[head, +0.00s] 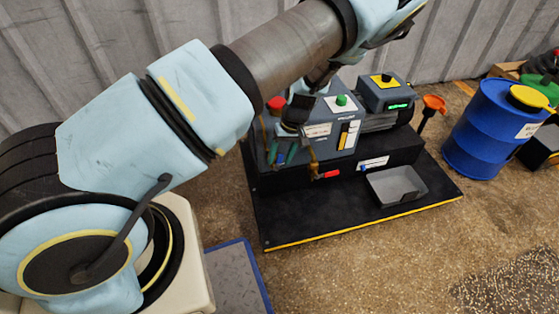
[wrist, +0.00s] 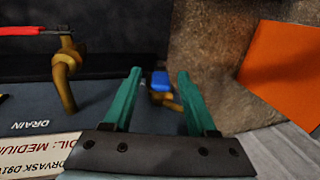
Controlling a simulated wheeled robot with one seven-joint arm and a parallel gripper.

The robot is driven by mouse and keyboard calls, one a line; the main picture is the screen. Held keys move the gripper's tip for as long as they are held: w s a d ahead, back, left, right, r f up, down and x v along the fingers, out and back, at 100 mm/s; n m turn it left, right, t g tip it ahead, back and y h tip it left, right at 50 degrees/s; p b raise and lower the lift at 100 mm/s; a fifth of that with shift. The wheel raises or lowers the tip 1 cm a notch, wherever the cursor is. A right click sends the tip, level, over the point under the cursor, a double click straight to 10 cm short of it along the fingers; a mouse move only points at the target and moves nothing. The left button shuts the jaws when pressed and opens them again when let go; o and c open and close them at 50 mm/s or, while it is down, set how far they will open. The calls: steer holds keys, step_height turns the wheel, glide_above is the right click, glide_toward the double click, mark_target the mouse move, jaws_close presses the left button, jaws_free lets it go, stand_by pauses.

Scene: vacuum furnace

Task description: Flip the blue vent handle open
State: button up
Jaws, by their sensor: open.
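The blue vent handle (wrist: 160,80) shows in the wrist view as a small blue lever end on a brass fitting (wrist: 166,99). It lies between the two green fingers of my gripper (wrist: 158,73), nearer the left fingertip in the picture. The fingers are spread, and I cannot tell whether either touches the handle. In the head view my gripper (head: 281,160) is low at the left side of the grey pump unit (head: 330,109). There I cannot make out the blue handle clearly.
A brass drain valve with a red handle (wrist: 30,30) is left of my fingers, above the DRAIN label (wrist: 30,126). An orange panel (wrist: 285,70) is at the right. In the head view, a grey tray (head: 398,186) sits on the black base, and a blue drum (head: 486,128) stands right.

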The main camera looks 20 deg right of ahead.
steer(key=shift+a+f, duration=0.15)
steer(key=shift+f, duration=0.35)
jaws_close()
stand_by(0.3)
